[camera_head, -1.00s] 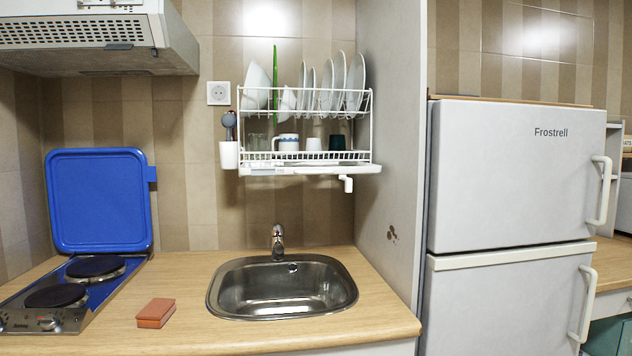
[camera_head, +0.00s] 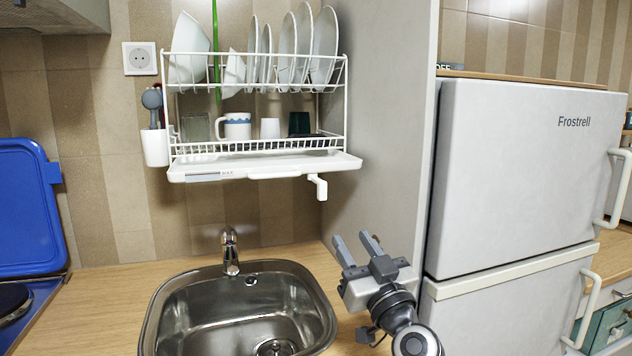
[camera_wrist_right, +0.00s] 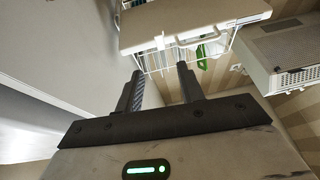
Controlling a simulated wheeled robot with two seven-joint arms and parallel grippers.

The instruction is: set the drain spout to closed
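The drain spout (camera_head: 318,186) is a small white elbow under the right end of the dish rack's white drip tray (camera_head: 250,171). Its end points down over the counter. My right gripper (camera_head: 354,240) is below and slightly right of the spout, apart from it. Its two fingers are spread, with nothing between them. In the right wrist view the open fingers (camera_wrist_right: 160,75) point toward the rack and the tray's pale underside (camera_wrist_right: 190,20); I cannot clearly make out the spout there. My left gripper is in neither view.
The steel sink (camera_head: 240,310) with its tap (camera_head: 230,252) lies below the rack. A grey side panel (camera_head: 380,130) and the fridge (camera_head: 520,180) stand close on the right. Plates and cups fill the rack. The space between spout and counter is free.

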